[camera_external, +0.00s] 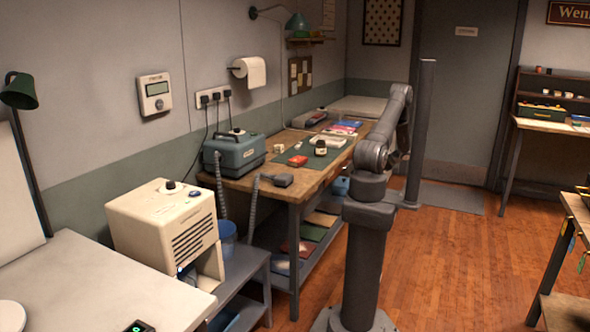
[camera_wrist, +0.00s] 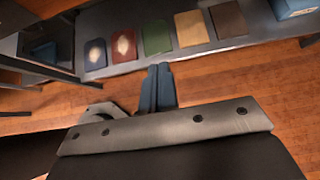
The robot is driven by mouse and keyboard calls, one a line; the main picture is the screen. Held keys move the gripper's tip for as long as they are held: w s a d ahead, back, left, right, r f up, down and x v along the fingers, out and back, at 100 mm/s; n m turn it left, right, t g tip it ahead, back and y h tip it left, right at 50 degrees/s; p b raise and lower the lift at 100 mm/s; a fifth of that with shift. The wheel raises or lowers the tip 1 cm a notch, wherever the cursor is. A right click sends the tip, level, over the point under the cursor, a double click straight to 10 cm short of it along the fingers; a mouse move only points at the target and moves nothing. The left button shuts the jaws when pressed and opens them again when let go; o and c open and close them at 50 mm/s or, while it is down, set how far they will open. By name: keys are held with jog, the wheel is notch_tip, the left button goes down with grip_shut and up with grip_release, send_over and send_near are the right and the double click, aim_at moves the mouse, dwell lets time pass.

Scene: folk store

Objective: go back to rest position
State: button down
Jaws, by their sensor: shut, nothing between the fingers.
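My gripper (camera_wrist: 158,84) shows in the wrist view with its two blue-grey fingers together, shut and empty. The fingers point toward a low grey shelf (camera_wrist: 130,66) and stand over the wood floor, apart from anything. In the external view my arm is folded on its column beside the workbench (camera_external: 263,180), with its elbow raised. The gripper itself is hidden or too small to make out there.
The shelf carries several flat coloured pieces, among them a green one (camera_wrist: 157,36) and a red one (camera_wrist: 124,46). A blue box (camera_wrist: 293,8) sits at its right end. A dark post (camera_external: 423,130) stands close behind my arm. Floor (camera_external: 450,260) to the right is clear.

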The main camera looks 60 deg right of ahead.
jog(key=s+r, duration=0.4)
jog(key=s, duration=1.1)
